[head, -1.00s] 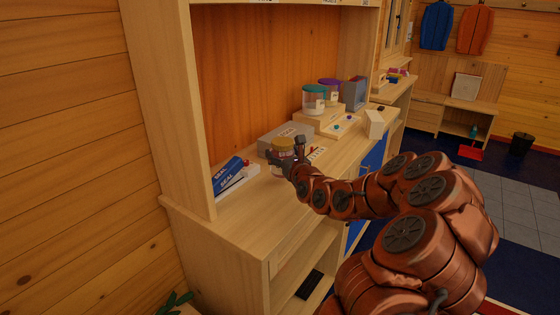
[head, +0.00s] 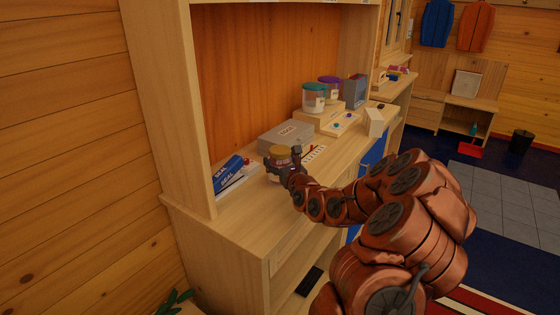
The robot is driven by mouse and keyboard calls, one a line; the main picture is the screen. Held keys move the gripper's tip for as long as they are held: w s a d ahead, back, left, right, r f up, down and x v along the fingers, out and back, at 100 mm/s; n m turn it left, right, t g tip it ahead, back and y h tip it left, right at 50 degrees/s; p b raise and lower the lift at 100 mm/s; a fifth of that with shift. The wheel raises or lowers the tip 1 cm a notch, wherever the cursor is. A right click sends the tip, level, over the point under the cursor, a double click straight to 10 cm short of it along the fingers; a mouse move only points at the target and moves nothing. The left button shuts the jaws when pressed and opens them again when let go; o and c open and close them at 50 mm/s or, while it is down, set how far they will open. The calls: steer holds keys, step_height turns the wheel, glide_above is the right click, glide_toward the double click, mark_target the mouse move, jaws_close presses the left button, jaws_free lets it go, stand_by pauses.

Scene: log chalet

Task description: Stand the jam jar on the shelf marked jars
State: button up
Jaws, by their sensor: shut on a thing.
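The jam jar (head: 279,153), with a yellowish lid, is in my gripper (head: 279,166) at the middle of the head view, over the cabinet's worktop (head: 240,218). My gripper is shut on it from the near side, and the jar looks upright. At the top edge, a shelf edge (head: 310,2) carries labels that are cut off; I cannot read which one says jars.
A grey box (head: 287,136) stands right behind the jar. Jars with teal (head: 314,87) and purple (head: 330,80) lids stand farther back. The cabinet's left upright (head: 178,110) bounds the worktop; its front left part is clear.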

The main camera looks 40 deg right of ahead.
steer(key=shift+f, duration=0.1)
steer(key=o, duration=1.7)
